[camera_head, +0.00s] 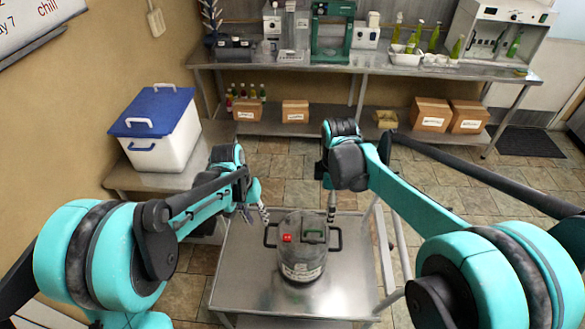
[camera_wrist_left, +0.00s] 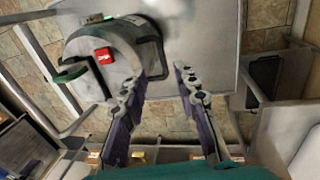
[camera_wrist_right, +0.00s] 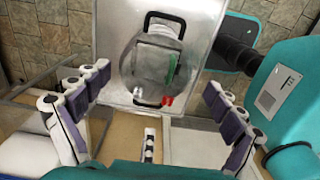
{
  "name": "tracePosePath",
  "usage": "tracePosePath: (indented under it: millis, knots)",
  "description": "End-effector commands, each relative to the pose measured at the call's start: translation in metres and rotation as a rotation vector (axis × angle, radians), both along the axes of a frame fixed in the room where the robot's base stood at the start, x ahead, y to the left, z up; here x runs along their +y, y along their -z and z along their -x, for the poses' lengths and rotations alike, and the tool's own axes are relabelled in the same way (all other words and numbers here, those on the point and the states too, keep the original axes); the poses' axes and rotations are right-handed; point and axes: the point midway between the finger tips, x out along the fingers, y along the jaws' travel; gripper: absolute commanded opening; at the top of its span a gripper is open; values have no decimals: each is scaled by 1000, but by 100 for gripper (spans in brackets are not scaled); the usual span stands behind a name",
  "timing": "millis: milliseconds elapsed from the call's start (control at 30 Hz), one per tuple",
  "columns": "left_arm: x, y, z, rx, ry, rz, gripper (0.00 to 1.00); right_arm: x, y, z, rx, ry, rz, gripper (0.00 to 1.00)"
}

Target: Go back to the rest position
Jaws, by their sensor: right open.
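My left gripper (camera_head: 254,213) is at the bucket's left, above the cart's far part. In the left wrist view its fingers (camera_wrist_left: 155,76) are apart with nothing between them; one overlaps the bucket's edge in the picture. My right gripper (camera_head: 331,208) is behind the bucket, slightly right. In the right wrist view its fingers (camera_wrist_right: 150,92) are spread wide and empty, with the bucket (camera_wrist_right: 152,65) beyond them.
A white cooler with a blue lid (camera_head: 158,123) stands on a low table at the left. A steel bench (camera_head: 340,66) along the back wall bears equipment and bottles. Cardboard boxes (camera_head: 430,113) are on its lower shelf. Tiled floor (camera_head: 280,160) lies between bench and cart.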

Motion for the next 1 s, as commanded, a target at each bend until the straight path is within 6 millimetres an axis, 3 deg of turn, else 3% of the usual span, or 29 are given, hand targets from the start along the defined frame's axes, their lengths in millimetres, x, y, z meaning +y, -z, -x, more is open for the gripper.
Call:
tracePosePath:
  millis: [200, 367, 667, 1000]
  knots:
    - [2, -1, 3, -12, -4, -3, 30, -2, 2, 3, -12, 27, -2, 94]
    - [12, -5, 19, -80, -27, -18, 30, -12, 9, 22, -78, 189, -17, 94]
    - [41, -5, 71, -283, -85, -63, 30, -38, 37, 76, -263, 667, -115, 94]
    - [70, 29, 131, -513, -137, -116, 30, -60, 93, 132, -436, 1184, -317, 94]
